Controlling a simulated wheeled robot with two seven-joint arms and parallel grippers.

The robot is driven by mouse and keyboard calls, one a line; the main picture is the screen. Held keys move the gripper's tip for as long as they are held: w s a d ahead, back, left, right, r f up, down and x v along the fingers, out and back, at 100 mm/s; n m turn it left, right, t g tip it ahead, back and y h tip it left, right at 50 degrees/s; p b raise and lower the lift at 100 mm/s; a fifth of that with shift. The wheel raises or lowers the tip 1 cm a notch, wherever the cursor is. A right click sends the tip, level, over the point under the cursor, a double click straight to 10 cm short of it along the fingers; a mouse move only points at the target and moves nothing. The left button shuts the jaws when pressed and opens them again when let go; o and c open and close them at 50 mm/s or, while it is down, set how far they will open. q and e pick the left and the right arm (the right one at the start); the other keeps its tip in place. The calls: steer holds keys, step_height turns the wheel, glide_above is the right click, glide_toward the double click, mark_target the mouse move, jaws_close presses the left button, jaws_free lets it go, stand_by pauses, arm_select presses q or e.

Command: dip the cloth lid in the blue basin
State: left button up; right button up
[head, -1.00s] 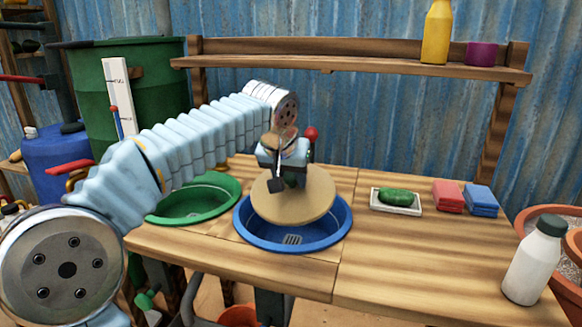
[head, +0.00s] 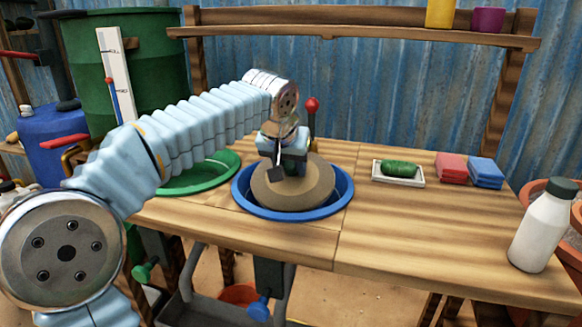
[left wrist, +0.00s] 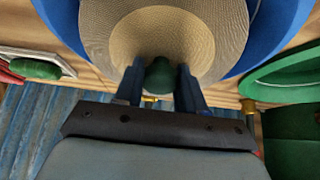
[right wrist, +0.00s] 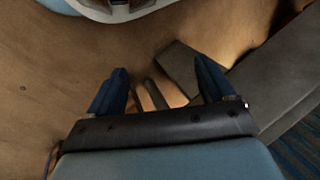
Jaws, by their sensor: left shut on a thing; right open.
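The cloth lid (head: 312,190) is a round tan disc with a woven face. It sits within the rim of the blue basin (head: 340,205), slightly tilted; how deep it is in the basin I cannot tell. My left gripper (head: 288,172) is above the lid, shut on its green knob, which shows between the fingers in the left wrist view (left wrist: 159,82). The lid (left wrist: 210,40) and the blue basin (left wrist: 285,30) fill the top of that view. My right gripper (right wrist: 160,85) is open and empty, away from the basin, over a brown floor.
A green basin (head: 225,178) is left of the blue one. A white tray (head: 385,178) with a green object, red (head: 451,168) and blue (head: 486,173) blocks, and a white bottle (head: 543,228) stand to the right. A red-knobbed lever (head: 312,105) rises behind the basin.

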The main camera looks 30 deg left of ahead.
mark_target(291, 163)
arm_select(q)
steer(key=shift+r, duration=0.15)
step_height(291, 163, up, 6)
steer(key=p, duration=0.5)
steer(key=shift+f, duration=0.25)
steer(key=shift+r, duration=1.35)
stand_by(0.7)
steer(key=shift+r, duration=2)
